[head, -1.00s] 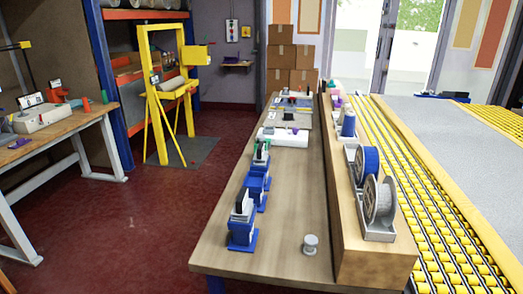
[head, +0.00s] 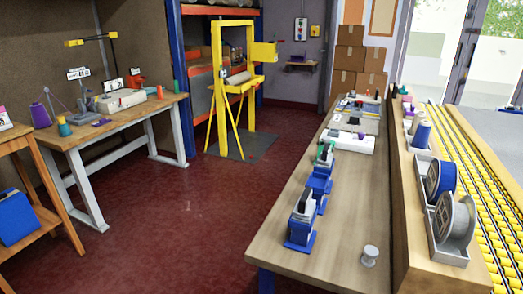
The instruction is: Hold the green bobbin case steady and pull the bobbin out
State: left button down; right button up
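Several blue stands are lined up along the long wooden table. The nearest stand (head: 299,232) holds a dark and grey piece. A farther one carries a small green part (head: 325,153) on top, which may be the green bobbin case; it is too small to tell. A grey metal bobbin or spool (head: 370,256) stands apart on the table near its front right. I cannot tell whether a bobbin sits inside the green part. Neither of my grippers shows in the head view.
The long table (head: 290,250) has bare wood at its near end. A raised wooden ledge (head: 410,225) with large spools (head: 440,178) borders it on the right. A workbench (head: 90,135) stands at the left, a yellow frame (head: 250,90) at the back. The red floor (head: 185,215) between is clear.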

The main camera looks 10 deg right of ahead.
aim_at(326, 139)
jog(key=u, duration=0.8)
jog(key=i, duration=3.25)
jog(key=z, duration=2.05)
jog(key=i, duration=1.9)
jog(key=z, duration=2.8)
